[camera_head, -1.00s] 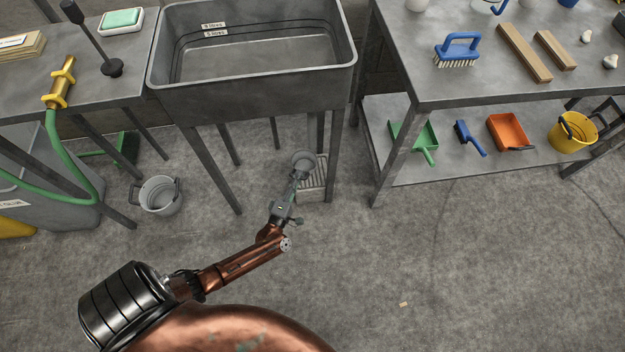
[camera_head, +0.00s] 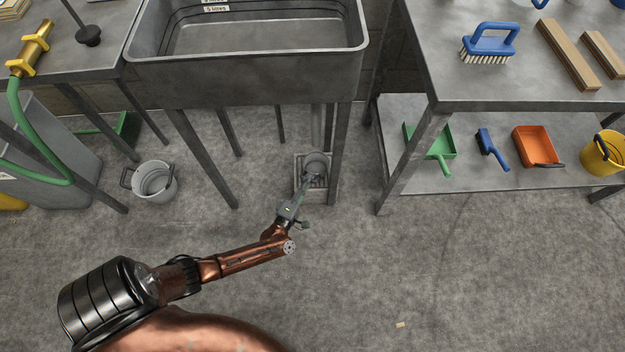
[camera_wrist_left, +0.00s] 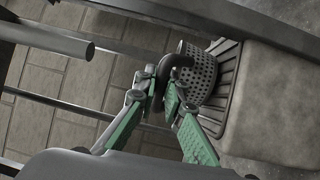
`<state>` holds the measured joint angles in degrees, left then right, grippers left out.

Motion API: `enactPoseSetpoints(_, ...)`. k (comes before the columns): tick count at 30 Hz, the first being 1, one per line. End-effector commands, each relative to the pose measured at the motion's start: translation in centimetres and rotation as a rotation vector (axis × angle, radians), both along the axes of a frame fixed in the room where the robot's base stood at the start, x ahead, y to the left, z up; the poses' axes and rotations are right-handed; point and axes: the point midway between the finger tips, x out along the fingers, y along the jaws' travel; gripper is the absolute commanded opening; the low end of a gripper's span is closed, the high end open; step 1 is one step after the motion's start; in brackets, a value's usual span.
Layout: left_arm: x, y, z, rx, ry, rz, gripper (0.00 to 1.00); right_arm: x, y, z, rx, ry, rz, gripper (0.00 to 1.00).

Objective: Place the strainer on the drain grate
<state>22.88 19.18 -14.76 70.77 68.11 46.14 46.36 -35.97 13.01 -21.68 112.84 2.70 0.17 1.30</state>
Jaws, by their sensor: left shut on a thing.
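The strainer (camera_head: 317,164) is a grey perforated cup with a dark hooked handle. It also shows in the left wrist view (camera_wrist_left: 199,72). My left gripper (camera_head: 303,186), with green finger pads in the left wrist view (camera_wrist_left: 166,98), is shut on the strainer's handle. The drain grate (camera_head: 301,184) is a slatted square set in the floor under the sink's front right leg area. The strainer is over the grate in both views; I cannot tell whether it touches the slats. My right gripper is not in view.
The grey sink (camera_head: 240,85) stands over this spot on metal legs (camera_head: 337,150) close to the grate. A grey bucket (camera_head: 153,182) is on the floor at left. A steel table with a lower shelf (camera_head: 470,178) stands at right. The front floor is mostly clear.

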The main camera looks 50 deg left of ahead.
Motion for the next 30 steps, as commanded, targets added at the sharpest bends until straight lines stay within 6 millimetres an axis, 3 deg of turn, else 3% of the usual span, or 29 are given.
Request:
enactPoseSetpoints(11,0.06,-0.04,-0.3,-0.001,0.0,-0.001,0.0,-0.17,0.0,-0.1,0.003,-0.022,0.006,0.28)
enactPoseSetpoints(12,0.03,-0.04,-0.36,-0.001,0.001,-0.001,0.1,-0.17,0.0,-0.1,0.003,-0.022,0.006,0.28)
enactPoseSetpoints(19,0.02,-0.03,-0.34,-0.001,0.001,-0.001,0.26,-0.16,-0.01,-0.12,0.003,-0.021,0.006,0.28)
enactPoseSetpoints(30,-0.47,-0.19,-0.3,-0.002,0.002,0.0,0.27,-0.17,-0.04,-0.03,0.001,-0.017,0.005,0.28)
